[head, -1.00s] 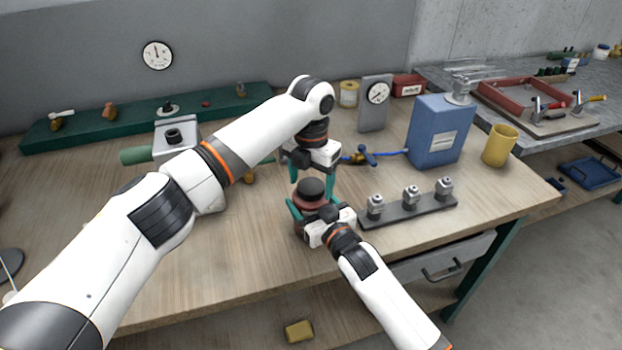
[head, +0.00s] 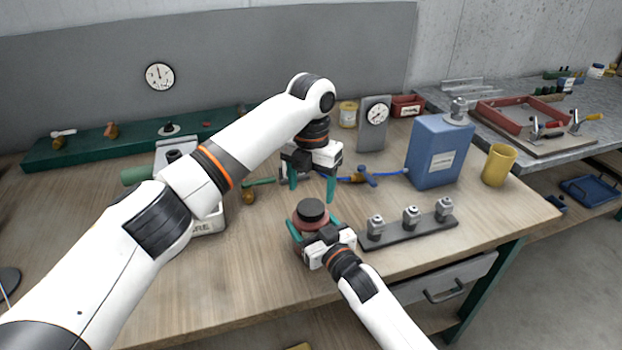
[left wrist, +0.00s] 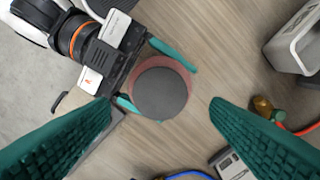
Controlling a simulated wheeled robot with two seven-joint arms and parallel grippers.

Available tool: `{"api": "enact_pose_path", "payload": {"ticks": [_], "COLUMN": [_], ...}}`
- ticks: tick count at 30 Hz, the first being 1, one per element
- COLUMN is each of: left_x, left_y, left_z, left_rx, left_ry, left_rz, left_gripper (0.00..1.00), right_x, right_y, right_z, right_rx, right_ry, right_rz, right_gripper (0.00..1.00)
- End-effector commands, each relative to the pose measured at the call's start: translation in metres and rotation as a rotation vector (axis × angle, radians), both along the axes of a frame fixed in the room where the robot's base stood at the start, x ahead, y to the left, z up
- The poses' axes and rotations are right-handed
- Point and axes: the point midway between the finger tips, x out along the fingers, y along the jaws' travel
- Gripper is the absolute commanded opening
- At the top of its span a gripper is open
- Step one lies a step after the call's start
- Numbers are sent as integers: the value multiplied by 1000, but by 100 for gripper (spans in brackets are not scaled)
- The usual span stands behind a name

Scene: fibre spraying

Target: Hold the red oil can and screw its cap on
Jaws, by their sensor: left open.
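The red oil can (head: 297,226) stands near the front of the bench with its dark round cap (head: 311,210) on top. In the left wrist view the cap (left wrist: 161,93) hides most of the can's top. How tightly the cap sits cannot be told. My right gripper (head: 312,233) is around the can from the front right, with a teal finger on each side of its body. My left gripper (head: 312,186) hangs above and behind the cap, open and empty, pointing down, clear of the cap.
A dark rack with several metal fittings (head: 411,216) lies right of the can. A blue canister (head: 438,152), a yellow cup (head: 498,165) and a gauge on a stand (head: 376,113) stand behind it. A blue-handled valve (head: 366,176) lies behind my left gripper.

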Motion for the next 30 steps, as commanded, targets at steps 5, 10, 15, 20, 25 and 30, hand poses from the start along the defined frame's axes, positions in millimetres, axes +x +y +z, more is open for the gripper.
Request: {"api": "enact_pose_path", "payload": {"ticks": [5, 10, 15, 20, 25, 30], "left_x": [0, 0, 0, 0, 0, 0], "left_y": [0, 0, 0, 0, 0, 0], "left_z": [2, 5, 8, 10, 13, 16], "left_rx": [0, 0, 1, 1, 1, 1], "left_ry": [-1, -1, 0, 0, 0, -1], "left_rz": [312, 721, 1133, 1522, 1934, 2346], "left_gripper": [71, 71, 71, 71, 71, 71], "right_x": [0, 0, 0, 0, 0, 0], "right_y": [0, 0, 0, 0, 0, 0], "right_z": [-1, -1, -1, -1, -1, -1], "right_rx": [-1, -1, -1, -1, -1, -1], "right_ry": [2, 2, 2, 2, 2, 2], "right_rz": [0, 0, 0, 0, 0, 0], "right_gripper": [11, 11, 11, 11, 11, 11]}}
